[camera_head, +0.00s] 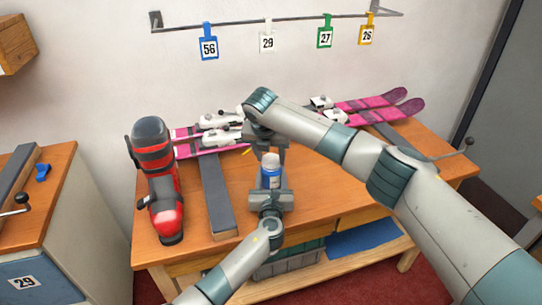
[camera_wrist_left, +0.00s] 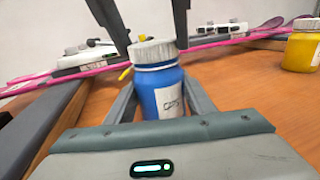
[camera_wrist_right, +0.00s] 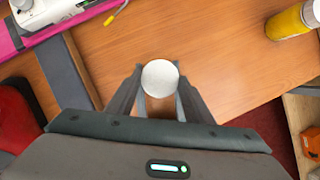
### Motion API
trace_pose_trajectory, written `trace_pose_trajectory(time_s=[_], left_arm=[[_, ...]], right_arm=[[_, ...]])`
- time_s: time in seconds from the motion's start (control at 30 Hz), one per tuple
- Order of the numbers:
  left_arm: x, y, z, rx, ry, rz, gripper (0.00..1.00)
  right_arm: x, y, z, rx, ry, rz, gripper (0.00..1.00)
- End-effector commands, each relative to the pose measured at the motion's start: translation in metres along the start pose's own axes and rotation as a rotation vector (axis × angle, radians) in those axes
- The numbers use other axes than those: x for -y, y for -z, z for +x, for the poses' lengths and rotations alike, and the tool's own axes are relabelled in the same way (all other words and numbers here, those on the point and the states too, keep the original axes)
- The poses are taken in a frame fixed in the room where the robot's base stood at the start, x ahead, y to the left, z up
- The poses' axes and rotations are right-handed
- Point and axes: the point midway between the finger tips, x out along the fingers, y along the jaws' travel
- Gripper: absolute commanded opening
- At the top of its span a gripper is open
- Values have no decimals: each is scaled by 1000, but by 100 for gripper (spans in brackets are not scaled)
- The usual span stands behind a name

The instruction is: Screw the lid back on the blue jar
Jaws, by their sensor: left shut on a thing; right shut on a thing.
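The blue jar (camera_head: 271,178) stands upright above the wooden bench, with a white label; it also shows in the left wrist view (camera_wrist_left: 166,92). My left gripper (camera_head: 270,192) is shut around its body from the front. The whitish lid (camera_wrist_left: 153,50) sits at the jar's top; whether it is fully seated I cannot tell. My right gripper (camera_head: 268,148) reaches down from above, shut on the lid, with a fingertip on either side. In the right wrist view the lid (camera_wrist_right: 160,78) is a round disc between the fingers and hides the jar.
A yellow jar (camera_wrist_left: 302,46) stands on the bench (camera_wrist_right: 225,60). Pink skis (camera_head: 385,105) lie along the back, and a red-black ski boot (camera_head: 158,180) stands at left beside a dark bar (camera_head: 215,195). Numbered tags (camera_head: 209,47) hang from a wall rail. My right arm crosses the bench's right side.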

Motion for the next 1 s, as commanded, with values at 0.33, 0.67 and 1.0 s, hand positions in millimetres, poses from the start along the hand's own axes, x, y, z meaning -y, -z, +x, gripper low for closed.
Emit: trace_pose_trajectory(time_s=[0.33, 0.67, 1.0], left_arm=[[1, 0, -1, 1, 1, 0, 0], [2, 1, -2, 0, 3, 0, 0], [2, 1, -1, 0, 2, 1, 0]], right_arm=[[-8, -6, -1, 4, 196, 478, 23], [-7, -6, 0, 9, 284, 685, 23], [-7, -6, 0, 8, 288, 691, 49]])
